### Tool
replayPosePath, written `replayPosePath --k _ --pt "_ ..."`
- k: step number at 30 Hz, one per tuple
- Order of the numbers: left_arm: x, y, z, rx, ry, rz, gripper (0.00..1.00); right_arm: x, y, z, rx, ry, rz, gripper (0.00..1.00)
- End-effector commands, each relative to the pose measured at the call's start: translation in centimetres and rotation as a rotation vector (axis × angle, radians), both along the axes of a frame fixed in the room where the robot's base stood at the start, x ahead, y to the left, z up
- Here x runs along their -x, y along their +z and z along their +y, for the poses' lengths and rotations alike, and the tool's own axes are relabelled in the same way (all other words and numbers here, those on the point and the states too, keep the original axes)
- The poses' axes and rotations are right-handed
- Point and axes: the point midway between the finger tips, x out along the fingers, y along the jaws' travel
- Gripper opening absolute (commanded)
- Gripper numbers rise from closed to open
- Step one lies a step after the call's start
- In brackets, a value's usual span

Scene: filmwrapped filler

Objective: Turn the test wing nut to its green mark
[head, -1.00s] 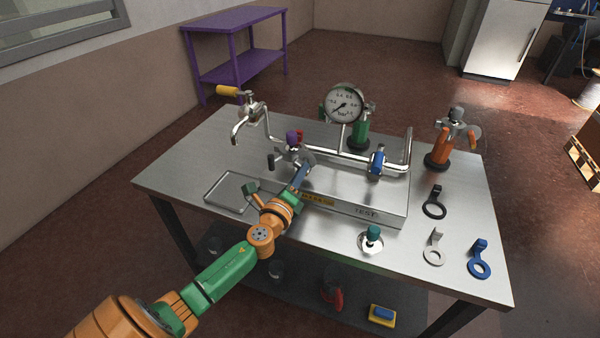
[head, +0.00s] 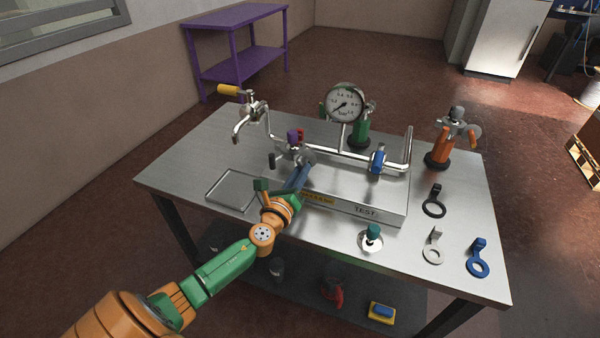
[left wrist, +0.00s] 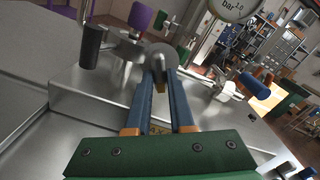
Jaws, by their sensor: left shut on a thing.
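The fingers hide much of the nut in the head view. I cannot make out a green mark beside it. My right gripper is not in view.
A pressure gauge (head: 345,103) and a blue-handled valve (head: 377,160) stand on the pipe. A purple knob (head: 293,136) and a dark post (head: 271,161) are close to the gripper. Several ring-ended tools, including a blue one (head: 478,262), lie at the right.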

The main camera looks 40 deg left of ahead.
Motion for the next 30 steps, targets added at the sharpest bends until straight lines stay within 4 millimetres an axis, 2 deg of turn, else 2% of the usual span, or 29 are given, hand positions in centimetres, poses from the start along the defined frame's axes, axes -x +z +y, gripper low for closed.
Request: replayPosePath --k 9,10,12,13,23,30 --pt "0.0 0.2 0.1 -0.002 0.002 -0.004 0.00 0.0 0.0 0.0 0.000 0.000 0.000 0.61" --pt "0.0 0.2 0.1 -0.001 0.002 -0.005 0.26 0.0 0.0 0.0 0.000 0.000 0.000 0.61" --pt "0.0 0.2 0.1 -0.001 0.001 -0.004 0.45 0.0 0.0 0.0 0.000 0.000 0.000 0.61" --pt "0.0 0.2 0.1 -0.001 0.001 -0.004 0.51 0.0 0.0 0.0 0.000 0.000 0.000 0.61" --pt "0.3 0.1 -0.1 0.001 0.000 -0.002 0.51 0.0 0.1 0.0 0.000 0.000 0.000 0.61" --pt "4.4 0.0 -1.1 0.001 -0.002 0.001 0.51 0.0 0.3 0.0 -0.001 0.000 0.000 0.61"
